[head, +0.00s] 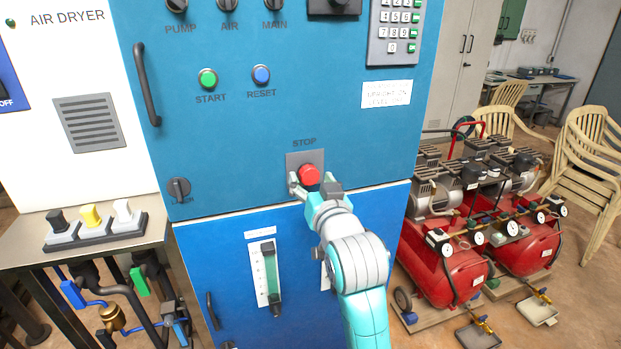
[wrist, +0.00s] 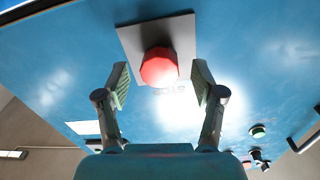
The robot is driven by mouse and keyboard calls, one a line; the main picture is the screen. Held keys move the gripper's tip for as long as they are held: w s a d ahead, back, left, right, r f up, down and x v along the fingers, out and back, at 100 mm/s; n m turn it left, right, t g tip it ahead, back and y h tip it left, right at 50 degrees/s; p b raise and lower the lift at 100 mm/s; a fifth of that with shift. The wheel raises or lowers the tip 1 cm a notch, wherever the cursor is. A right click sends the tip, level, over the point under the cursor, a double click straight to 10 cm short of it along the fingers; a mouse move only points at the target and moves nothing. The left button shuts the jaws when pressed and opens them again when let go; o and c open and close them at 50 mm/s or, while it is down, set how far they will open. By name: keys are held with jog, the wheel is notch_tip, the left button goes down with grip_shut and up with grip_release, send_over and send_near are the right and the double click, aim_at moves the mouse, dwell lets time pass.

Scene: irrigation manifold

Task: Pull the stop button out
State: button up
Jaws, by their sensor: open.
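The red stop button (head: 309,174) sits on a grey square plate (head: 292,160) under the word STOP on the blue cabinet. In the wrist view the button (wrist: 159,67) shows between and just beyond my two fingers, with its plate (wrist: 183,33) behind it. My gripper (head: 310,187) is at the button in the head view. In the wrist view my gripper (wrist: 160,85) is open, with one finger on each side of the button and a visible gap to each. Whether the button is pressed in or out cannot be told.
Green start (head: 208,78) and blue reset (head: 261,75) buttons are up and left on the panel. A keypad (head: 396,32) is at upper right. A flow gauge (head: 266,275) is below. Red compressors (head: 447,262) stand to the right.

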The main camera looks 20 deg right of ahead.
jog(key=s, duration=1)
jog(key=shift+s+a, duration=0.2)
jog(key=shift+s, duration=0.05)
jog(key=s+f+n+g, duration=0.1)
jog(key=s+f, duration=0.6)
jog(key=f, duration=0.5)
jog(key=s+f+n+g, duration=0.1)
jog(key=s+f, duration=0.6)
jog(key=f, duration=0.4)
jog(key=s+f, duration=0.3)
jog(key=s, duration=1)
jog(key=s+f+g, duration=0.1)
jog(key=s+f, duration=0.2)
jog(key=s, duration=1.1)
jog(key=shift+d+f+y, duration=0.3)
jog(key=shift+f, duration=0.1)
